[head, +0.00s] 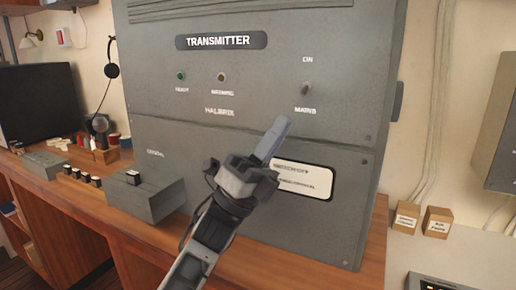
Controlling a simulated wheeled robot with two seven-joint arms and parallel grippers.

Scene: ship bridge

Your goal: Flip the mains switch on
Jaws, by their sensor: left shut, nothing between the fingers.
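The mains switch (305,88) is a small toggle on the upper right of the grey transmitter cabinet (350,60), between the labels "ON" above and "MAINS" below. Whether its lever points up or down is too small to tell. My left gripper (281,125) is shut and empty, its fingers pointing up and right. In the picture its tips are just below and left of the switch, near the "MAINS" label, and appear apart from the switch. My right gripper is not in view.
A green lamp (181,76) and an amber lamp (221,77) sit left of the switch. A grey box with keys (150,195) stands on the wooden desk (95,205). A dark monitor (38,103) is at the left. Two small cardboard boxes (437,222) stand at the right.

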